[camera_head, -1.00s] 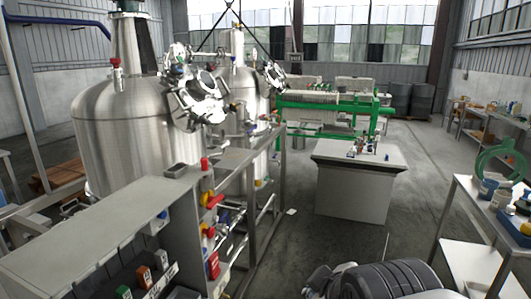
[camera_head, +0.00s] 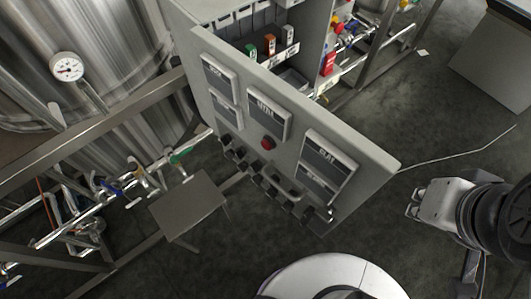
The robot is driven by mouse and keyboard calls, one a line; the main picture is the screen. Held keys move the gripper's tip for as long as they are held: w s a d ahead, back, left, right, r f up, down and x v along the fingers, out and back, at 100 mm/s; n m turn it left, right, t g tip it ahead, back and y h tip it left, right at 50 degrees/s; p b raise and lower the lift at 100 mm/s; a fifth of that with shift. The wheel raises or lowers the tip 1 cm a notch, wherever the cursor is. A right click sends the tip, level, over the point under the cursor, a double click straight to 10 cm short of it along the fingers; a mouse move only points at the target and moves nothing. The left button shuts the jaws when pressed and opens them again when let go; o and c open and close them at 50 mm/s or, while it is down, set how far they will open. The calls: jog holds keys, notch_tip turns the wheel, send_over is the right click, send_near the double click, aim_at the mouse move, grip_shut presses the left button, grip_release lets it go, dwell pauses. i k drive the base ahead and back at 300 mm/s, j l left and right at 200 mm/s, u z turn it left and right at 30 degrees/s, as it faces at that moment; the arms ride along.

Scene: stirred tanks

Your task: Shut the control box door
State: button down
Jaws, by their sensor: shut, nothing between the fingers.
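The control box (camera_head: 318,50) is grey and stands at the top middle of the head view. Its grey door (camera_head: 290,133) stands open, with a wedge of the inside showing behind its top edge. The door's outer face carries dark-labelled panels, a red button (camera_head: 267,143) and a row of black knobs. My gripper (camera_head: 412,204) is shut and empty. It is to the right of the door's free edge, apart from it in the picture.
Inside the box are green, orange and white switches (camera_head: 270,45). Pipes and valves (camera_head: 345,28) run beyond its right side. A steel tank with a gauge (camera_head: 68,67), a frame and a small grey plate (camera_head: 188,205) are at left. Dark floor lies around my gripper.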

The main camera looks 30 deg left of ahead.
aim_at(313, 154)
jog(key=k+u, duration=0.1)
jog(key=u, duration=0.25)
jog(key=k+j+u, duration=0.1)
jog(key=u, duration=0.2)
jog(key=i+u, duration=0.1)
jog(key=u, duration=0.35)
jog(key=i+l+u, duration=0.1)
jog(key=u, duration=0.3)
jog(key=k+z, duration=0.5)
jog(key=k, duration=0.35)
